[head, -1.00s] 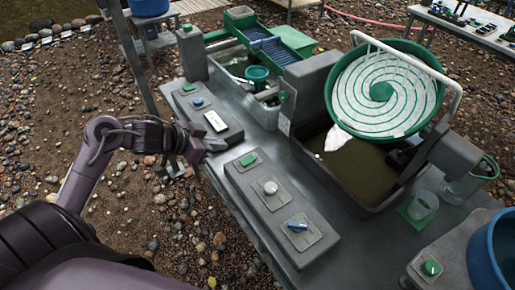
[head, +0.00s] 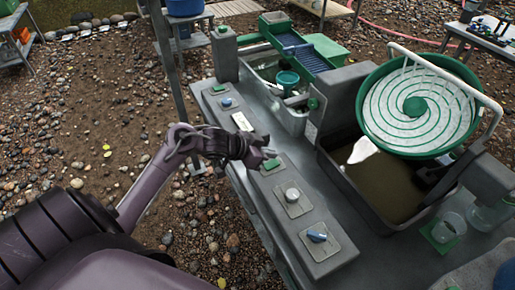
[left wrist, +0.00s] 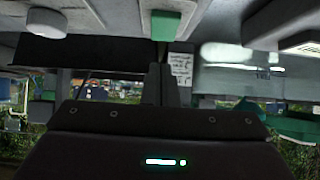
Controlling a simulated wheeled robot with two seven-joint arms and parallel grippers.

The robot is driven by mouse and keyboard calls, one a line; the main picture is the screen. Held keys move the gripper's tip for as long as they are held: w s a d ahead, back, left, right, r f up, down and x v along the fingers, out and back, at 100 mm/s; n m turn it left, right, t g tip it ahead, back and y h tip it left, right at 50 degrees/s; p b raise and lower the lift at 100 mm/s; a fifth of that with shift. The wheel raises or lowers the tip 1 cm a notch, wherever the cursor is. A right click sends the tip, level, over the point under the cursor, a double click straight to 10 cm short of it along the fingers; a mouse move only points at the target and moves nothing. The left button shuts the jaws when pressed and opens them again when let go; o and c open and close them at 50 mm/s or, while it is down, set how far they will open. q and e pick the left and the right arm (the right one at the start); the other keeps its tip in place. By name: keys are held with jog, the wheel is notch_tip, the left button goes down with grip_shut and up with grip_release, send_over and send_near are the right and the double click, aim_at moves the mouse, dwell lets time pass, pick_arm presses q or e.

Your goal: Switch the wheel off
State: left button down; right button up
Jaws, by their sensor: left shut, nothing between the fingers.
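The wheel (head: 414,106) is a green-rimmed white disc with green spirals, tilted above a grey tub at the right. The near control panel (head: 324,249) holds a green switch (head: 271,163), a round white knob (head: 292,195) and a blue knob (head: 317,235). My left gripper (head: 265,155) is shut and empty, right beside the green switch. In the left wrist view, its fingertips (left wrist: 166,78) point toward the green switch (left wrist: 168,27), with the white knob (left wrist: 46,22) to the left. I cannot tell whether they touch the switch. My right gripper is not in view.
A second panel farther back has a green switch (head: 219,87), a blue knob (head: 226,102) and a white plate (head: 242,121). A thin grey post (head: 171,80) stands behind my left arm. A clear cup (head: 449,226) stands right of the tub.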

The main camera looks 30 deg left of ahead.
aim_at(273, 163)
pick_arm(q)
jog(key=shift+f, duration=1.4)
jog(key=shift+w+r+p, duration=0.1)
jog(key=shift+r+p, duration=0.1)
jog(key=shift+p, duration=0.4)
jog(key=shift+d+f, duration=0.1)
jog(key=shift+f, duration=0.2)
jog(key=shift+w+r, duration=0.1)
jog(key=shift+w, duration=0.05)
jog(key=shift+w+d+r, duration=0.15)
jog(key=shift+w+d, duration=0.2)
jog(key=shift+w, duration=0.2)
